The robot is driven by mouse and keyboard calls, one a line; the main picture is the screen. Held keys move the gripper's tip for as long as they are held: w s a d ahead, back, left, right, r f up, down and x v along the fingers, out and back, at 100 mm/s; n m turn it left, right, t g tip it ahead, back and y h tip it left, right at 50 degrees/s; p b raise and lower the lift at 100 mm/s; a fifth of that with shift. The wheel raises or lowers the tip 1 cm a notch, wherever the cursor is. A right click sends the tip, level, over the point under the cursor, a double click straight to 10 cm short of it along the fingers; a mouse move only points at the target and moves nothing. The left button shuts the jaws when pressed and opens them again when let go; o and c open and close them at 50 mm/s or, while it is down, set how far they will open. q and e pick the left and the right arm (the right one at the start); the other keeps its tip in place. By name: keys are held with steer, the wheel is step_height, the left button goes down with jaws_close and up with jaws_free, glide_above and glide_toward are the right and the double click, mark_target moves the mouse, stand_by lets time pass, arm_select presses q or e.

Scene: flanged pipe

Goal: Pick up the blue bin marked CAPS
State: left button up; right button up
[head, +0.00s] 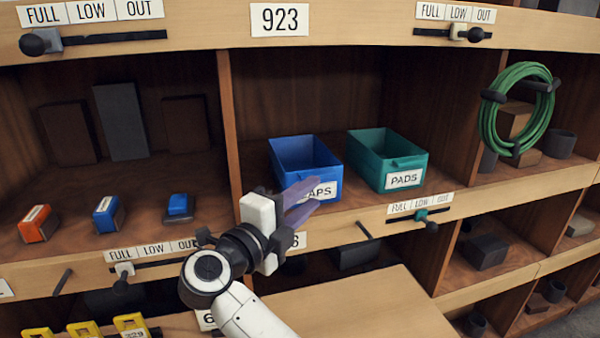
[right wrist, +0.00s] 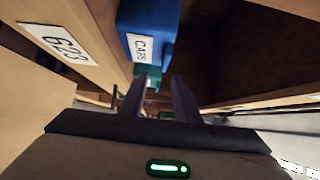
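The blue bin marked CAPS (head: 300,155) stands upright and open-topped on the middle shelf, near its front edge. My right gripper (head: 306,198) is in front of the bin, and its fingers cover part of the label. In the right wrist view the blue bin (right wrist: 148,18) and its label lie at the upper left, beyond the fingers. The right gripper (right wrist: 163,82) is open, with a gap between its fingers and nothing held. I cannot tell whether a finger touches the bin. My left gripper is not in view.
A teal bin marked PADS (head: 390,160) stands just right of the blue bin. A wooden divider (head: 230,125) rises to its left. The shelf's front edge (head: 370,215) carries labels and a slider. A green hose coil (head: 516,110) hangs at the right.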

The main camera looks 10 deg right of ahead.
mark_target(330, 175)
steer(key=x, duration=0.4)
steer(key=b+x, duration=0.1)
steer(key=x, duration=0.1)
steer(key=shift+d+r, duration=0.1)
steer(key=shift+r, duration=0.35)
jaws_close()
